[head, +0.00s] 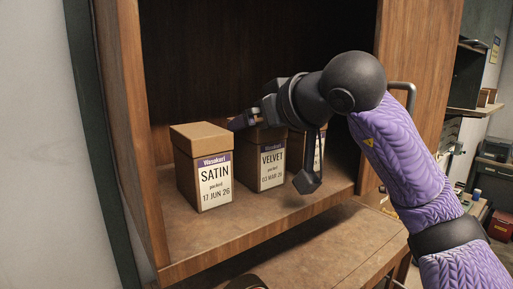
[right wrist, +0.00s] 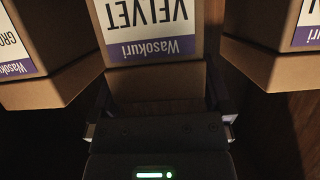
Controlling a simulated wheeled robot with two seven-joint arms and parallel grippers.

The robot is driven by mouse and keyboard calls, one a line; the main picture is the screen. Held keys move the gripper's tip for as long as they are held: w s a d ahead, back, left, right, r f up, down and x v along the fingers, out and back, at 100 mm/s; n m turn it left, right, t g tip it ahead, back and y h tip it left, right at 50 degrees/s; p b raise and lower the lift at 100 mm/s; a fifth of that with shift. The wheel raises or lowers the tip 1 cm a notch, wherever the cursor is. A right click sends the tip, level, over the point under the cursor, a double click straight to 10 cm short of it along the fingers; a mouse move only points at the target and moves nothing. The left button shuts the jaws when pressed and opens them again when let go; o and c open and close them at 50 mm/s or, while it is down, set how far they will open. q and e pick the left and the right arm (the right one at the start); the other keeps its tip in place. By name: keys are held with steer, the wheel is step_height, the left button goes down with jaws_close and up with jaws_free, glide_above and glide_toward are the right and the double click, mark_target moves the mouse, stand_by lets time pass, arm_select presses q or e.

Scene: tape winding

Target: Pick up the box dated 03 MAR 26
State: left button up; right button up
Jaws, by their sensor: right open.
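The box dated 03 MAR 26 (head: 265,162) is a brown carton labelled VELVET, standing upright on the cabinet shelf between two other boxes. My right gripper (head: 275,150) reaches in from the right, with its fingers open on either side of this box. In the right wrist view the VELVET box (right wrist: 153,75) appears upside down, between the open fingers of the right gripper (right wrist: 160,108). Whether the fingers touch it, I cannot tell. The arm hides part of the box's top. My left gripper is not in view.
The SATIN box (head: 203,165), dated 17 JUN 26, stands close on the left. A third box (right wrist: 35,55), its label starting "GRO", stands on the other side, mostly hidden by my arm in the head view. Cabinet walls (head: 130,130) enclose the shelf; its front strip (head: 250,235) is bare.

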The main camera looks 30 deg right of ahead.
steer(key=shift+w, duration=0.1)
jaws_close()
steer(key=shift+r, duration=0.1)
